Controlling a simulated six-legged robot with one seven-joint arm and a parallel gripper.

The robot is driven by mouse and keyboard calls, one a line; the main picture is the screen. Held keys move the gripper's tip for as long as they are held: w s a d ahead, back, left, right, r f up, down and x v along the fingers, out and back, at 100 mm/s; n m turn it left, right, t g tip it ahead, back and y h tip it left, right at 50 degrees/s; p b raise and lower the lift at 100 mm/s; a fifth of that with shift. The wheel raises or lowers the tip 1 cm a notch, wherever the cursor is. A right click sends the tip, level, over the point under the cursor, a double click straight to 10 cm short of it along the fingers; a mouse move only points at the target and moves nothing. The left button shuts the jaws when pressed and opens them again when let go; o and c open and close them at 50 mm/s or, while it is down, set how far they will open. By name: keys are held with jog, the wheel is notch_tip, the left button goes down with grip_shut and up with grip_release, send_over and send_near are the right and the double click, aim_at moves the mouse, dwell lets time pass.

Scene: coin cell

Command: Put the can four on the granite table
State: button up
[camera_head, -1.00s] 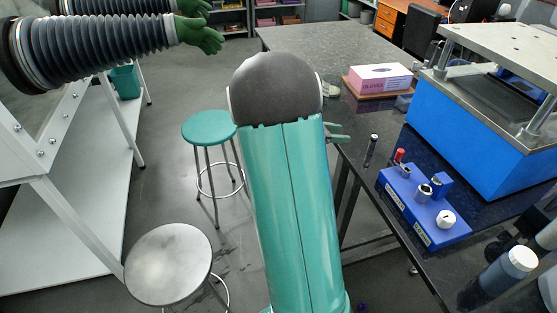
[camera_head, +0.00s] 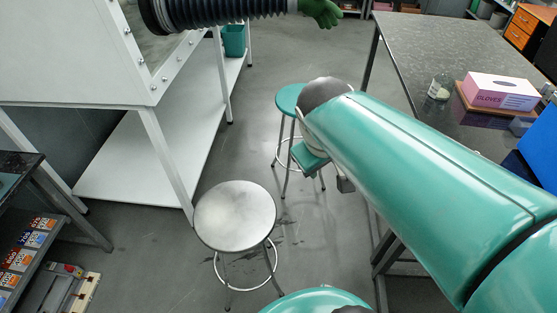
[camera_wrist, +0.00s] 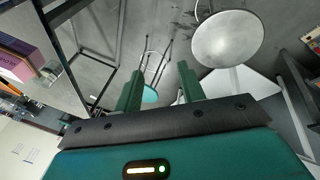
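A dark grey speckled tabletop (camera_head: 430,38), which looks like the granite table, stands at the upper right in the head view. I cannot make out can four in either current view. My gripper (camera_wrist: 158,68) shows in the wrist view with its two green fingers apart and nothing between them. Beyond the fingers are the floor and stools, well away from them. In the head view my arm runs in from the right, and the gripper end is mostly hidden or too small to judge there.
A pink glove box (camera_head: 500,90) and a glass jar (camera_head: 440,87) are on the table. A metal stool (camera_head: 235,213) and a teal stool (camera_head: 289,98) stand on the floor. A white frame shelf (camera_head: 150,165) is left. Labelled packs (camera_head: 30,245) sit lower left.

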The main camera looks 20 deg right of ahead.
jog(key=s+a+r+m+t+y, duration=0.1)
jog(key=s+a+t+y, duration=0.1)
jog(key=a, duration=0.7)
jog(key=shift+s+r+m+y, duration=0.4)
jog(key=shift+s+y, duration=0.1)
